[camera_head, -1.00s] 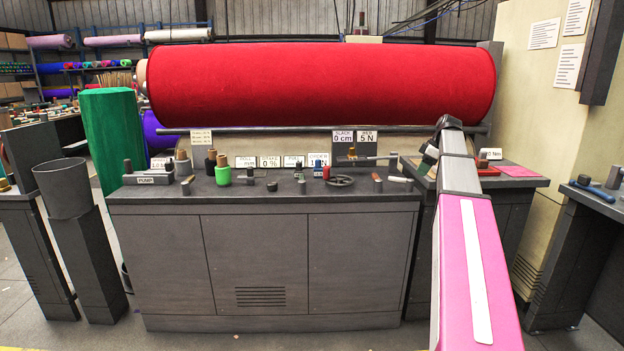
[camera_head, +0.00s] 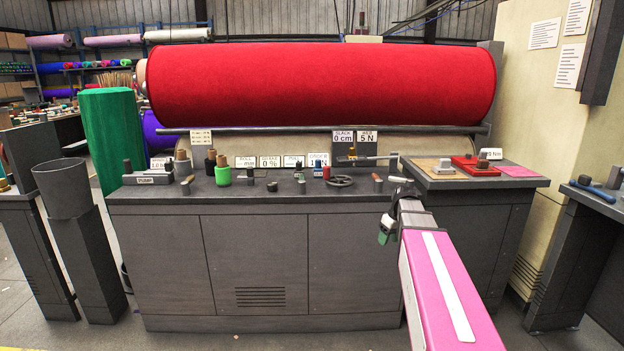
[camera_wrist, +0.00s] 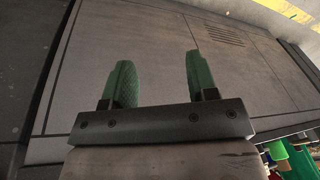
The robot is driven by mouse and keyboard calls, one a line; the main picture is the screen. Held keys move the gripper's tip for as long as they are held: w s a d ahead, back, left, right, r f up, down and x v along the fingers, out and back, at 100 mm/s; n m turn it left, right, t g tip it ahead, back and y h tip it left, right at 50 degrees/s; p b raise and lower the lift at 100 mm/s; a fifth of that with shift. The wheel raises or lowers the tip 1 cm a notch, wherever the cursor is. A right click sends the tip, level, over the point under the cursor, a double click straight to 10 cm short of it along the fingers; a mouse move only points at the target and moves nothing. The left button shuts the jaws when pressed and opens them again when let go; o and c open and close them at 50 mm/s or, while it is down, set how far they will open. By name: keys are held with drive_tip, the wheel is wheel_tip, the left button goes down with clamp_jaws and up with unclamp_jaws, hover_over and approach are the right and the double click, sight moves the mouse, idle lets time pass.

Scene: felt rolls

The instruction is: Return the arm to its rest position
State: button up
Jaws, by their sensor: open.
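My arm, with its pink cover, reaches in from the bottom right of the head view. My gripper (camera_head: 387,229) hangs in front of the cabinet's right end, below the bench top. In the wrist view my gripper (camera_wrist: 158,82) has two green fingers set well apart, with nothing between them. Behind them the wrist view shows the grey cabinet front (camera_wrist: 150,45) and its vent slots. No object is held.
The grey bench (camera_head: 260,260) carries a handwheel (camera_head: 339,181), a green spool (camera_head: 223,173) and several knobs. A side table (camera_head: 470,182) at the right holds a red tray (camera_head: 476,165). A large red felt roll (camera_head: 320,84) lies behind. A grey bin (camera_head: 63,188) stands left.

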drive_tip(key=s+a+f+m+h, duration=0.1)
drive_tip(key=s+a+f+m, duration=0.2)
drive_tip(key=s+f, duration=0.4)
drive_tip(key=s+a+f+m+h, duration=0.1)
drive_tip(key=s+a+f+m, duration=0.1)
drive_tip(key=s+a+f, duration=0.4)
drive_tip(key=s+f, duration=0.2)
drive_tip(key=s, duration=0.3)
drive_tip(key=shift+a+m+g, duration=0.15)
drive_tip(key=shift+m+g, duration=0.25)
drive_tip(key=shift+f, duration=0.1)
idle(0.7)
